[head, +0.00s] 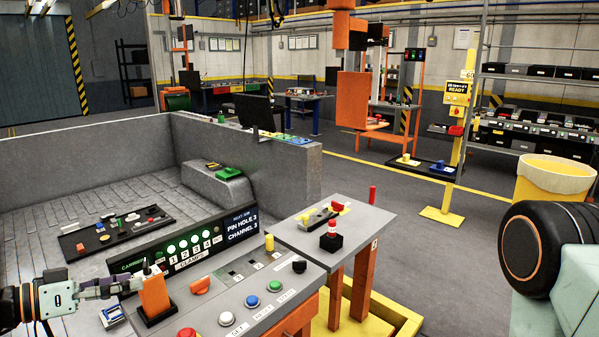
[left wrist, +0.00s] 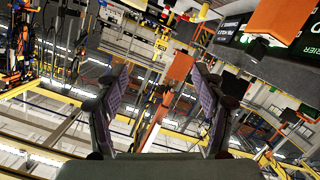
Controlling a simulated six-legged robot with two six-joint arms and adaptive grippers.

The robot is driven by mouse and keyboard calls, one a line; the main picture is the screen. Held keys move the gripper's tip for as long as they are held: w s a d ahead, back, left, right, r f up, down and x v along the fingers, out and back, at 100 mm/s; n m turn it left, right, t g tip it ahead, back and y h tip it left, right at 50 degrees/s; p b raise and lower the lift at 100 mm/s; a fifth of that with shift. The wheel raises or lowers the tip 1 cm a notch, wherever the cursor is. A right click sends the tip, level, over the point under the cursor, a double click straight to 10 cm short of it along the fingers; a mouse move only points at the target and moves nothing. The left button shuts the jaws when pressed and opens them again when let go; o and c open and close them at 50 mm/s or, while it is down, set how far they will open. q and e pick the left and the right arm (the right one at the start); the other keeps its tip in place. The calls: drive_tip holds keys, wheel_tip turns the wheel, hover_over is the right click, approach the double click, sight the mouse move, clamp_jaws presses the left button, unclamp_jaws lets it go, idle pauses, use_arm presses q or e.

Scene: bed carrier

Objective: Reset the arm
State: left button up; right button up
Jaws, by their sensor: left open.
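My left gripper (head: 135,281) comes in from the left at the control console (head: 258,290). In the left wrist view its two padded fingers (left wrist: 160,85) are apart with no object held between them. An orange upright handle (head: 154,295) on a black base stands at the console's left end, right by the fingertips. In the head view I cannot tell whether they touch. In the left wrist view an orange block (left wrist: 281,22), likely this handle, lies at the upper right, outside the fingers. My right gripper is not in view.
The display panel (head: 188,243) with lit green lamps stands behind the console buttons. A side table (head: 350,226) with a red-and-black part stands to the right. A low grey wall (head: 290,165) encloses the paved bed. A yellow bin (head: 553,180) is at the right.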

use_arm(q)
drive_tip(key=s+d+r+h, duration=0.2)
drive_tip(key=d+r, duration=0.1)
drive_tip(key=d, duration=0.2)
wheel_tip(320, 180, down, 12)
drive_tip(key=s+a+g+y, duration=0.2)
drive_tip(key=g+y, duration=0.2)
drive_tip(key=y, duration=0.1)
drive_tip(key=s+d+f+n+g+y, duration=0.2)
drive_tip(key=s+d+f+g+y, duration=0.25)
drive_tip(key=s+f, duration=0.4)
drive_tip(key=s+d+f+n+g+y, duration=0.1)
drive_tip(key=s+d+f, duration=0.15)
drive_tip(key=s, duration=0.45)
drive_tip(key=s+d+f+g+y, duration=0.1)
drive_tip(key=s+d+f, duration=0.15)
drive_tip(key=s, duration=0.45)
drive_tip(key=s+d+f+n+g+y, duration=0.1)
drive_tip(key=s+d+f, duration=0.1)
drive_tip(key=s+f, duration=0.35)
wheel_tip(320, 180, down, 20)
drive_tip(key=s+b, duration=0.1)
drive_tip(key=b, duration=2.1)
drive_tip(key=shift+d+r, duration=0.15)
drive_tip(key=shift+r, duration=0.05)
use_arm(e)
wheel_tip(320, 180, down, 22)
